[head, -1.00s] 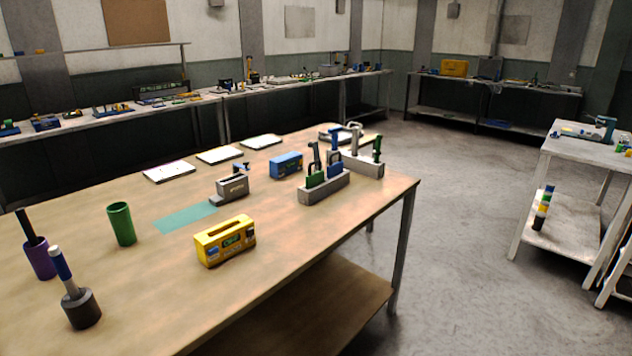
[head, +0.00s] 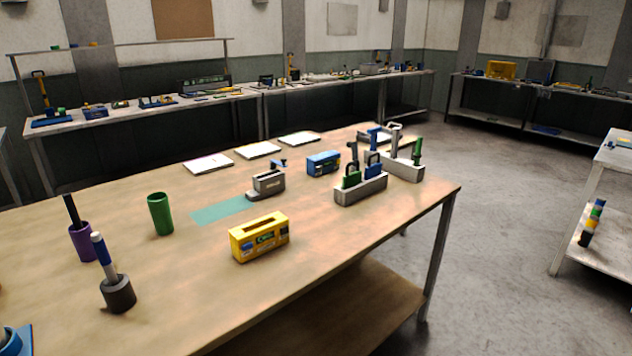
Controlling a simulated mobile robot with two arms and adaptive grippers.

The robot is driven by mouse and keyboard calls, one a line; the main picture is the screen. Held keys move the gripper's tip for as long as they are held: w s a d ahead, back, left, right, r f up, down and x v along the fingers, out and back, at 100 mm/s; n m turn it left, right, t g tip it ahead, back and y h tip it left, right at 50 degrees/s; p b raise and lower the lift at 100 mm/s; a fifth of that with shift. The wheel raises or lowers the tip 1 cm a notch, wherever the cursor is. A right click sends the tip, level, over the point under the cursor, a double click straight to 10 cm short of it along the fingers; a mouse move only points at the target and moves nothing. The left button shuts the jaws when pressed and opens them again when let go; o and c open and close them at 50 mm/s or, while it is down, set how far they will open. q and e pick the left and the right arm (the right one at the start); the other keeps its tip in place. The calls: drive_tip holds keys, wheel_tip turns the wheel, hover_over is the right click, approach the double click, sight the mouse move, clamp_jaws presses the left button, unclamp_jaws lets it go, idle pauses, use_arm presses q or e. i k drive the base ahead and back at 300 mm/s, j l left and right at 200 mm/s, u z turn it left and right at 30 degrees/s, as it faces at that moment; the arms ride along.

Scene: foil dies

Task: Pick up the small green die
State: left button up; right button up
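A green die with a dark loop handle (head: 352,179) stands in the front grey rack (head: 361,193), left of a blue die (head: 373,168). Another slim green piece (head: 417,152) stands upright in the grey rack behind (head: 405,170). I cannot tell from this distance which green piece is the small die. The lower parts of the pieces are hidden in the racks. Neither of my grippers is in view.
The racks stand near the right end of the wooden table (head: 330,255). A yellow box (head: 259,238), a blue box (head: 323,163), a grey device (head: 268,183) and a green cup (head: 160,214) stand left of them. Open floor (head: 490,220) lies right of the table.

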sight(349, 180)
drive_tip(key=i+l+u, duration=0.3)
drive_tip(key=l, duration=0.3)
drive_tip(key=i+l+u, duration=0.15)
drive_tip(key=l, duration=0.2)
drive_tip(key=i+l+u, duration=0.15)
drive_tip(key=l, duration=0.2)
drive_tip(key=i+l+u, duration=0.15)
drive_tip(key=l, duration=0.2)
